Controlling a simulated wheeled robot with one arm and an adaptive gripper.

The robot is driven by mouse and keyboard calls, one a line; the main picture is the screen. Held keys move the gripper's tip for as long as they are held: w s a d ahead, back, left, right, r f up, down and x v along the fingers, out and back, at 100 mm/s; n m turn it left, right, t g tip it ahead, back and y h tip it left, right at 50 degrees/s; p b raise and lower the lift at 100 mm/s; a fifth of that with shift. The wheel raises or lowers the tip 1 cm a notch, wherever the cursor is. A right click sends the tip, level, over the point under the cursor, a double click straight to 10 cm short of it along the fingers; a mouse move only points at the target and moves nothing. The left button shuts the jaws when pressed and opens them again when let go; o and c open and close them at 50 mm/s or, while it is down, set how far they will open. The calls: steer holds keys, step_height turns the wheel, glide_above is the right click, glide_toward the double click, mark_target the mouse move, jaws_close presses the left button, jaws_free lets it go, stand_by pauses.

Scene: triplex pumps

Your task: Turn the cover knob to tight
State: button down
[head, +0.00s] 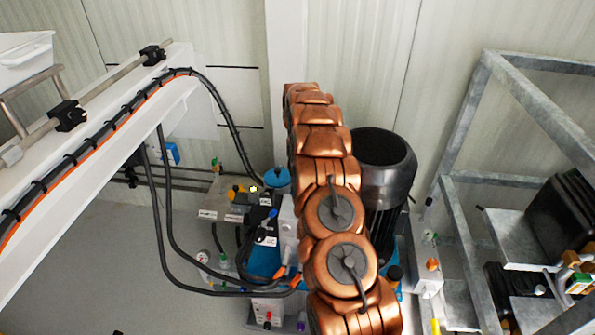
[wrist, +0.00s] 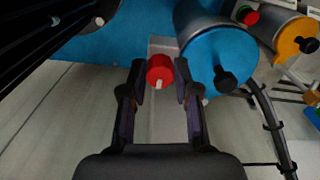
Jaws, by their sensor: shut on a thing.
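In the wrist view a red knob (wrist: 158,66) with a pale mark on its front edge sits on a light grey block beside a large blue round part. My gripper (wrist: 160,75) has one finger on each side of this knob and is shut on it. The pale mark points down toward my palm in the picture. I cannot tell from the frames whether the knob is tight. In the head view my copper-coloured arm reaches over the pump unit, and I cannot see my gripper or the red knob there.
A blue-faced cylinder with a black knob (wrist: 225,79) stands close right of my fingers. An orange-capped cylinder (wrist: 299,38) and black cables (wrist: 271,125) lie farther right. In the head view a black motor (head: 384,165) stands right of my arm, and a metal frame (head: 470,120) beyond it.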

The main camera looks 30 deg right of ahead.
steer(key=c, duration=0.8)
jaws_free()
steer(key=shift+c, duration=0.2)
step_height(320, 180, up, 12)
stand_by(0.4)
